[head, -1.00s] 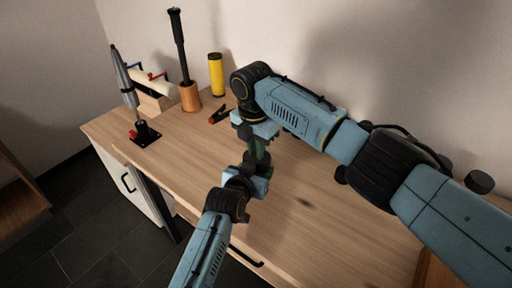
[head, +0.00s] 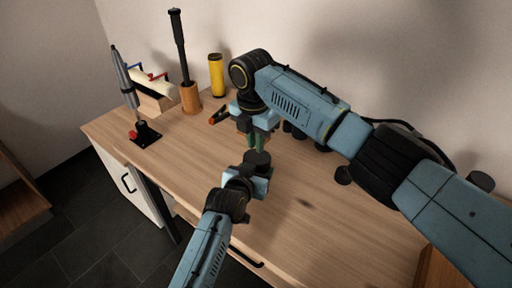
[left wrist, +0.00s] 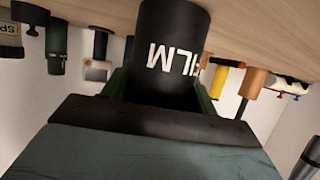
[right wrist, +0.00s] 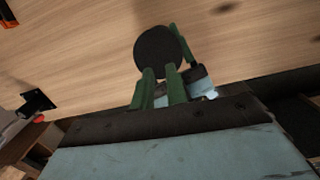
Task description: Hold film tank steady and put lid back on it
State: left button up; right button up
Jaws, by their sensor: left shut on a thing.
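The film tank (head: 257,159) is a black cylinder, upright above the table's front half. In the left wrist view the tank (left wrist: 170,50) shows white FILM lettering, upside down. My left gripper (head: 246,183) is shut around its side. Its top (right wrist: 157,52) is a flat dark disc with no opening showing, as if the lid is on; I cannot make out the seam. My right gripper (head: 255,141) is just above the tank, pointing down.
A yellow cylinder (head: 217,75), a wooden holder (head: 191,98) with a black-handled tool, and a grey tool on a black stand (head: 145,134) occupy the back left. Small dark containers (head: 343,175) are under my right arm. The table front (head: 200,175) is clear.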

aim_at(256, 158)
jog(key=shift+r, duration=0.4)
pick_arm(q)
jog(key=o, duration=1.4)
jog(key=shift+o, duration=0.2)
jog(key=p+v, duration=0.3)
jog(key=v, duration=1)
jog(key=shift+s, duration=0.2)
pick_arm(e)
notch_tip(256, 158, up, 3)
jog(key=shift+r, duration=0.2)
pick_arm(q)
jog(key=shift+a, duration=0.1)
